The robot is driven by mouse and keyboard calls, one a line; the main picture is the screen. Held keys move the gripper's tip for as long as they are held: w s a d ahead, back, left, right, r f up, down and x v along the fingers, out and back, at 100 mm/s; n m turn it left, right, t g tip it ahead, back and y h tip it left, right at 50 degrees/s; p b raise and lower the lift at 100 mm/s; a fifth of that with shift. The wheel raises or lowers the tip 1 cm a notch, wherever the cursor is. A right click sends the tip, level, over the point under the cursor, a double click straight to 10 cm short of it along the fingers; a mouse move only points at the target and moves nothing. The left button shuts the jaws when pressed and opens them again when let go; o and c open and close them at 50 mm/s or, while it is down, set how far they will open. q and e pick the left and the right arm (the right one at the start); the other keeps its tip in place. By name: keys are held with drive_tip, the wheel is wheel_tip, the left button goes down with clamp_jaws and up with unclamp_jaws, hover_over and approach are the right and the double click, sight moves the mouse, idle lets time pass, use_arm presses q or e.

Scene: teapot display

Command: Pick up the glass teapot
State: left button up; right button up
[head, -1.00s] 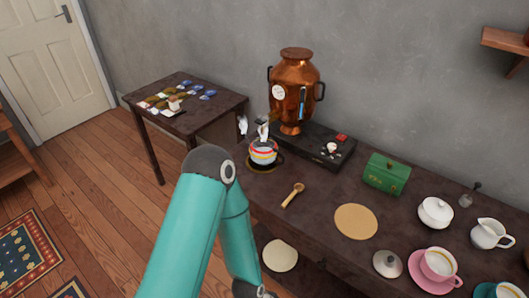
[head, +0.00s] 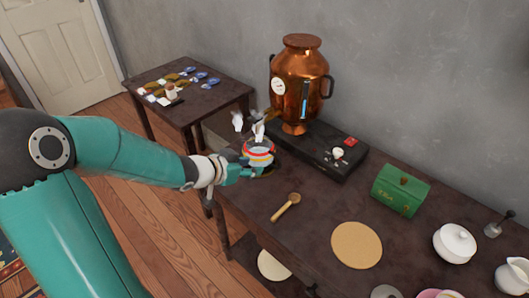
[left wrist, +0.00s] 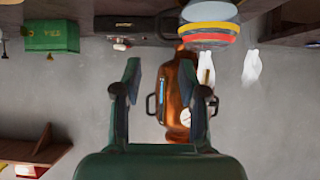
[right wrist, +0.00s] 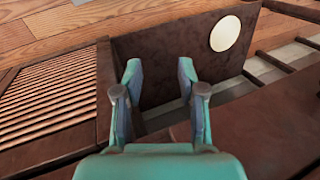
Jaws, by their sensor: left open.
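A striped pot (head: 258,152), in white, red and yellow with a glassy upper part, stands at the far left end of the dark table; I take it for the glass teapot. It also shows upside down in the left wrist view (left wrist: 208,30), up and right of the space between my fingers. My left gripper (head: 243,172) is open, just beside the pot's near left side; I cannot tell whether it touches. In the left wrist view the left gripper's fingers (left wrist: 164,75) are spread and empty. My right gripper (right wrist: 158,75) is open and empty, low near the wooden furniture.
A copper samovar (head: 299,85) stands on a black box (head: 325,155) behind the pot. White wisp-like shapes (head: 259,131) show above the pot. A wooden spoon (head: 286,207), round mat (head: 356,245), green box (head: 400,190) and white bowl (head: 455,243) lie rightward. A side table (head: 220,97) is behind.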

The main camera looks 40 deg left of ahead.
use_arm(q)
drive_tip(key=b, duration=0.3)
approach(280, 167)
drive_tip(key=x, duration=0.3)
drive_tip(key=shift+w+a+r, duration=0.15)
drive_tip(key=shift+w, duration=0.45)
drive_tip(key=shift+x, duration=3.15)
clamp_jaws()
drive_tip(key=shift+r, duration=0.1)
